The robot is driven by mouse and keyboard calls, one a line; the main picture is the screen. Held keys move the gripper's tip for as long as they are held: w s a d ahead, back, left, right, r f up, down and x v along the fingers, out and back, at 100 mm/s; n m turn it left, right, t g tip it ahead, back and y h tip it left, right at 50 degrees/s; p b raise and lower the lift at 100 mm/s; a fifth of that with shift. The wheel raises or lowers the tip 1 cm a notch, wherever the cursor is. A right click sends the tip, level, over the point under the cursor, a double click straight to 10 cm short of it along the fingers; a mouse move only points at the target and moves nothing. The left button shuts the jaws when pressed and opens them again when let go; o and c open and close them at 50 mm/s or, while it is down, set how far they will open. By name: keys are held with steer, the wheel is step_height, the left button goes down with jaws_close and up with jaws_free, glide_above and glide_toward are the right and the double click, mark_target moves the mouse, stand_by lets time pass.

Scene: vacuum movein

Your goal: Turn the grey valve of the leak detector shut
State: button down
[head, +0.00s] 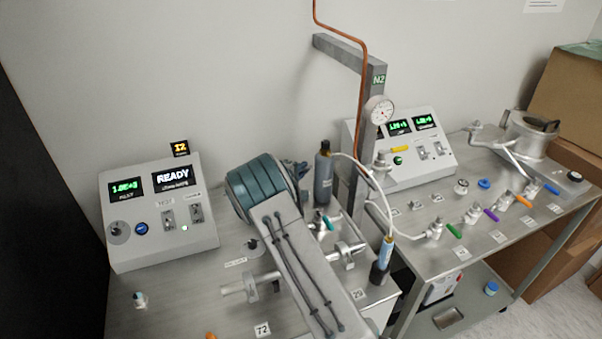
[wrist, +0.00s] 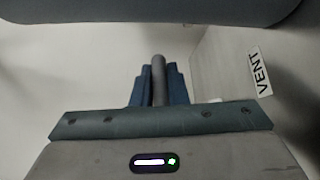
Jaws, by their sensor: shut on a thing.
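The leak detector (head: 160,212) is the light grey box at the left in the head view, with a lit READY display. In the wrist view my gripper (wrist: 158,88) has its two blue fingers closed on a grey rod-like handle (wrist: 158,68), which I take for the grey valve's handle. The handle stands between the fingers and shows above their tips. A VENT label (wrist: 258,72) is to the right of it. In the head view my teal wrist and arm cover most of the gripper and the handle, so the valve's angle cannot be told.
A steel bench (head: 180,290) carries the detector and pipe fittings (head: 265,287). A dark bottle (head: 323,175) and a grey post (head: 357,170) with a copper tube stand right of my wrist. Farther right are a second control box (head: 408,148) and several coloured-handled valves.

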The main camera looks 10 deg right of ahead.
steer(key=c, duration=1.4)
jaws_free()
steer(key=shift+c, duration=0.2)
steer(key=b+v, duration=0.2)
steer(key=v, duration=0.4)
steer(key=shift+s+a, duration=0.25)
steer(key=shift+s, duration=0.05)
steer(key=shift+s+a+r, duration=0.1)
steer(key=shift+s+a, duration=0.15)
steer(key=shift+s, duration=0.05)
